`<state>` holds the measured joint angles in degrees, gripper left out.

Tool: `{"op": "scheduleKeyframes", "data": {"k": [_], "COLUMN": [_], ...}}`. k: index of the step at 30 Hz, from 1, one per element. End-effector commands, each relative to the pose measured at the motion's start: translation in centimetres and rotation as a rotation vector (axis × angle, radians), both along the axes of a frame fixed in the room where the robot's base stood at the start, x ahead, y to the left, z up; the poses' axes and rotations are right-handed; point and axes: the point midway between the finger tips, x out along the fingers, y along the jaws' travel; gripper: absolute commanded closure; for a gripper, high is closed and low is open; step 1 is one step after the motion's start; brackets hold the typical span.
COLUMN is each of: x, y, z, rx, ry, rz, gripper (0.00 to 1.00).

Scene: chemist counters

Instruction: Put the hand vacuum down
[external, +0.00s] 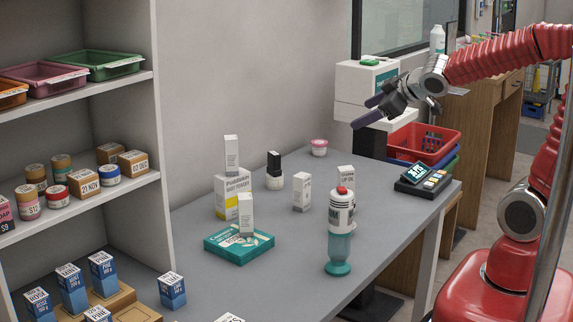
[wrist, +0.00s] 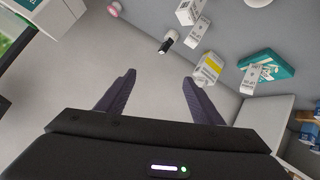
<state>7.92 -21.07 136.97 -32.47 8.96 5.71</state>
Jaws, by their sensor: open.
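The hand vacuum (external: 341,232), with a white body, red top and teal lower part, stands upright near the front edge of the grey counter (external: 290,280). A white and red piece at the top edge of the wrist view (wrist: 258,3) seems to be part of it. My gripper (external: 362,112) is up and behind the vacuum, well apart from it, above the far end of the counter. In the wrist view my gripper (wrist: 159,77) has its two dark fingers spread, with nothing between them.
A teal box (external: 239,246) with a small white carton on it lies left of the vacuum. Cartons, a black-topped jar (external: 274,172) and a pink-lidded jar (external: 319,147) stand behind. A card terminal (external: 424,180) and red basket (external: 424,143) are at right. Shelves fill the left side.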

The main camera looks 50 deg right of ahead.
Motion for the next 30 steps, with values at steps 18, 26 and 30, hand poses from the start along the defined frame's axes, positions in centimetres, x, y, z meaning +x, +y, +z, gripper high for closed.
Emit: {"op": "scheduleKeyframes", "data": {"k": [18, 26, 30], "x": [-19.1, -19.6, -19.6], "y": [8.4, 8.8, 8.7], "z": [-4.2, -4.3, -4.3], "rx": [0.397, 0.406, 0.405], "ry": [0.424, 0.440, 0.439], "rz": [-0.156, -0.154, -0.154], "gripper": [0.39, 0.39, 0.39]}}
